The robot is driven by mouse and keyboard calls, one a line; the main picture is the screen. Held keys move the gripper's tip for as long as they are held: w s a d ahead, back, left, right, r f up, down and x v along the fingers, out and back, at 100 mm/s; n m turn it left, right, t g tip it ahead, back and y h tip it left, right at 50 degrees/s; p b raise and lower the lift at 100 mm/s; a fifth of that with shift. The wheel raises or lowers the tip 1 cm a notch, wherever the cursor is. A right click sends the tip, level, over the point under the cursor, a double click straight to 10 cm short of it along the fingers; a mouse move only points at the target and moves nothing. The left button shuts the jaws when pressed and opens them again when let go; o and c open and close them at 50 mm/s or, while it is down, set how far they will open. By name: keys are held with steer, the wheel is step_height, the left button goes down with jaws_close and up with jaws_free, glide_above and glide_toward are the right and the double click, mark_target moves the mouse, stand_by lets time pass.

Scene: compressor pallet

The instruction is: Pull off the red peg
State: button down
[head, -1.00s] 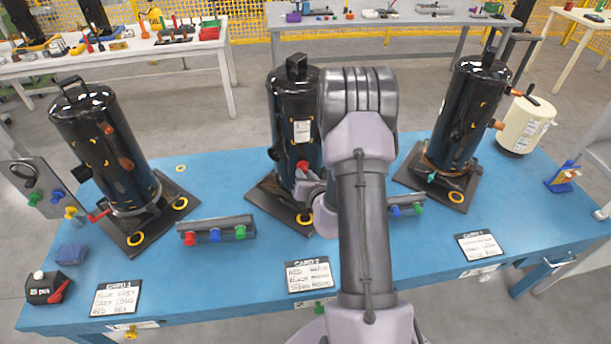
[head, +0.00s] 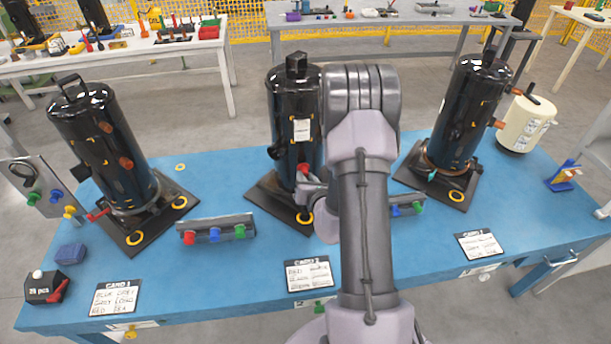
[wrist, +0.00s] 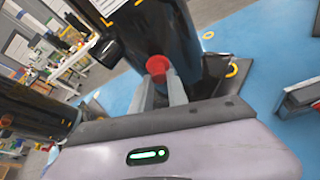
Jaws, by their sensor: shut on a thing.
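The middle black compressor (head: 288,110) stands upright on a dark base plate on the blue table. The red peg (wrist: 159,66) shows in the wrist view at the compressor's lower side, between my two grey fingers. In the head view, the red peg (head: 302,167) is a small red spot beside my gripper. My gripper (wrist: 160,92) is shut on the red peg; it also shows in the head view (head: 303,180), partly hidden behind my arm. I cannot tell whether the peg is still seated in the compressor.
Two more black compressors stand at the left (head: 100,140) and right (head: 462,115). A rack with red, blue and green pegs (head: 215,229) lies left of my arm, and another rack (head: 405,206) lies right of it. Cards line the front edge.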

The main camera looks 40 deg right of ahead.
steer(key=s+a, duration=0.1)
steer(key=s, duration=0.1)
steer(key=s+a+b, duration=0.1)
steer(key=s, duration=0.1)
steer(key=shift+a, duration=0.2)
stand_by(0.6)
